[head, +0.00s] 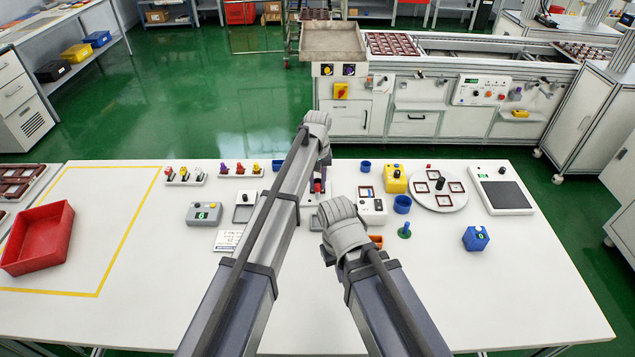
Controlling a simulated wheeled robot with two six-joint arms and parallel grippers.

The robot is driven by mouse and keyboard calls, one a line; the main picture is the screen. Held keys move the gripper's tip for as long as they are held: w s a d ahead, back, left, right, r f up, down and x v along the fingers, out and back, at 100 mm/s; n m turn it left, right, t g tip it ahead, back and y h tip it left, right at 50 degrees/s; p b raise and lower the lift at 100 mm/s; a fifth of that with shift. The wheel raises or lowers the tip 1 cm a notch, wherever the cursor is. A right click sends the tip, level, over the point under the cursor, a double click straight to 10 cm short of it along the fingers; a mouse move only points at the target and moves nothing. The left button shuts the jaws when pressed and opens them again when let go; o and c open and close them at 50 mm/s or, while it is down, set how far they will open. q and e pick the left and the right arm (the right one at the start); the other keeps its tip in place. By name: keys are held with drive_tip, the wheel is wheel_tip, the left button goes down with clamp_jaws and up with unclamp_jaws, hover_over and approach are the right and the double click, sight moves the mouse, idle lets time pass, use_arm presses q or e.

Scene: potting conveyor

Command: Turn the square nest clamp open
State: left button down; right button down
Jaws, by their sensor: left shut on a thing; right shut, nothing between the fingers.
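My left gripper (318,180) is at the end of the arm that reaches farthest over the white table, mostly hidden by its own wrist. It is shut on what looks like the small red and dark upright part of the square nest clamp (318,187). A grey base (311,199) shows partly below it; the arm hides the rest, so I cannot tell how far the clamp is turned. My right gripper (372,246) is shut and empty, lower and to the right, its fingers largely hidden by its wrist near an orange thing (377,241).
A grey box (204,214) stands left.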

sight(318, 185)
use_arm(q)
drive_tip(key=m, duration=1.3)
drive_tip(key=shift+d, duration=0.1)
drive_tip(key=shift+m, duration=0.3)
idle(0.4)
drive_tip(key=c, duration=0.7)
unclamp_jaws()
drive_tip(key=shift+o, duration=0.2)
wheel_tip(318, 185, up, 8)
drive_tip(key=p, duration=0.8)
drive_tip(key=shift+f, duration=0.1)
use_arm(e)
wheel_tip(318, 185, up, 8)
